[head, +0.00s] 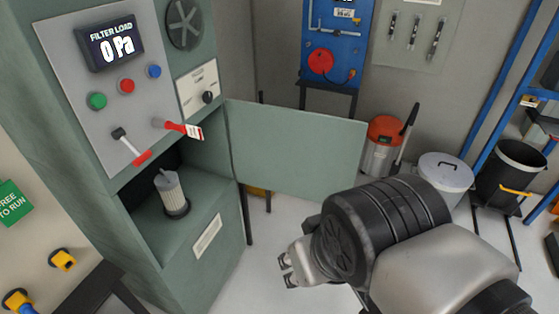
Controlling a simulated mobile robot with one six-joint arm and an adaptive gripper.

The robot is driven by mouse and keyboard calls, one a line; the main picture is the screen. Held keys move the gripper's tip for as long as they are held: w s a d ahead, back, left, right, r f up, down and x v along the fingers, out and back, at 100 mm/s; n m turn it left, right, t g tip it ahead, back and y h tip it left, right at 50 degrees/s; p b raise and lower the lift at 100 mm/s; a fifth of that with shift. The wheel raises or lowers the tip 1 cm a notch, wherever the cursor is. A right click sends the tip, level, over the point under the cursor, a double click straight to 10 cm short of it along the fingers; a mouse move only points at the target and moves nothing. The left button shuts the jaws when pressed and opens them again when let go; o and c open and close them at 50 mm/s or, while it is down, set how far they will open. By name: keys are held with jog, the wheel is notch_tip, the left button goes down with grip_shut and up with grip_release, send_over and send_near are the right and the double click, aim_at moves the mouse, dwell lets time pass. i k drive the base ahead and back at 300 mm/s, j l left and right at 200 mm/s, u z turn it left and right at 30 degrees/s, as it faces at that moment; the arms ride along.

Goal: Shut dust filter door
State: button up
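The dust filter door (297,150) is a flat green panel, hinged at the right side of the green cabinet's (205,235) opening. It stands swung wide open to the right, so the dark compartment is exposed. A pale filter cartridge (172,192) stands upright inside on a round dark base. My gripper (287,271) is in front of and below the door, to the right of the cabinet, apart from both. Its fingertips point left and are small in view; a gap shows between them and nothing is held.
A red handle with a tag (180,128) sticks out near the hinge. An orange-topped canister (383,140) and bins stand behind right. Floor between cabinet and gripper is clear.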

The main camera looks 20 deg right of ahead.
aim_at(311, 156)
jog(key=l+u, duration=0.1)
jog(key=u, duration=1.95)
jog(key=k+l+u, duration=0.1)
jog(key=l, duration=0.3)
jog(key=k+l, duration=0.1)
jog(key=l, duration=0.3)
jog(key=k+l+u, duration=0.15)
jog(key=l, duration=0.25)
jog(key=k+l+u, duration=0.1)
jog(key=l, duration=0.3)
jog(key=k+l+u, duration=0.1)
jog(key=l, duration=0.25)
jog(key=k+l, duration=0.4)
jog(key=l, duration=0.25)
jog(key=k+l, duration=0.15)
jog(key=l, duration=0.2)
jog(key=k+l, duration=0.2)
jog(key=l, duration=0.2)
jog(key=k+l, duration=0.15)
jog(key=l, duration=0.2)
jog(key=k+l, duration=0.15)
jog(key=l, duration=0.25)
jog(key=k+l, duration=0.15)
jog(key=l, duration=0.2)
jog(key=k+j+z, duration=0.1)
jog(key=k+z, duration=0.15)
jog(key=k, duration=0.1)
